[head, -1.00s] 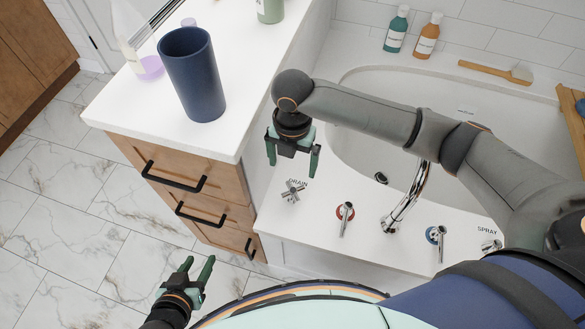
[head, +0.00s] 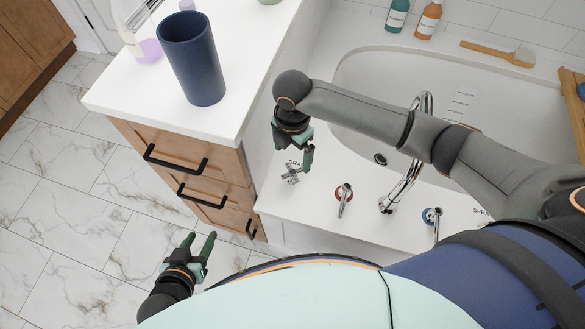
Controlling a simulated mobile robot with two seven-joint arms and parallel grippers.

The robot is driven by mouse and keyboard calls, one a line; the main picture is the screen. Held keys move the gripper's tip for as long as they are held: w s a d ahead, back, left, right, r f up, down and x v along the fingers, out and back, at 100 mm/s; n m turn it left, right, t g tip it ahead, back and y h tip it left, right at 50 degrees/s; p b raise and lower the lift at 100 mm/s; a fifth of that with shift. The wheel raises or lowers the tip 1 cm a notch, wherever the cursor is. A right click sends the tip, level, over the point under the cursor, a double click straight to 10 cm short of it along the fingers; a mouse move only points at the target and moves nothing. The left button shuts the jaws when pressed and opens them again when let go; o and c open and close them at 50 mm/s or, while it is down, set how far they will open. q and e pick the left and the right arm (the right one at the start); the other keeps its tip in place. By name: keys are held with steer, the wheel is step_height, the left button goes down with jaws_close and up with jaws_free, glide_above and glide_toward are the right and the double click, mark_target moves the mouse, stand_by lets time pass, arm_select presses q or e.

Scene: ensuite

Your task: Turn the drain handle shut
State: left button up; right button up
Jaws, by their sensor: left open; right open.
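The drain handle (head: 290,174) is a small chrome cross-shaped knob on the white tub deck, beside the printed word DRAIN. My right gripper (head: 306,166) hangs from the grey arm just above and to the right of the handle, fingers pointing down. It is open and empty; its fingers partly overlap each other in view and partly cover the label. I cannot tell whether a finger touches the handle. My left gripper (head: 202,243) is open and empty, low over the marble floor, away from the handle.
Along the deck are a red-ringed tap (head: 343,194), a chrome spout (head: 405,185) and a blue-ringed tap (head: 432,218). A white counter (head: 140,90) with a navy cup (head: 192,60) stands left. Bottles and a wooden brush (head: 490,52) sit on the tub's back ledge.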

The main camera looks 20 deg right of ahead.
mark_target(293, 172)
step_height(293, 172, down, 8)
steer(key=shift+f+b, duration=0.25)
steer(key=shift+b, duration=0.75)
steer(key=shift+f, duration=0.7)
jaws_close()
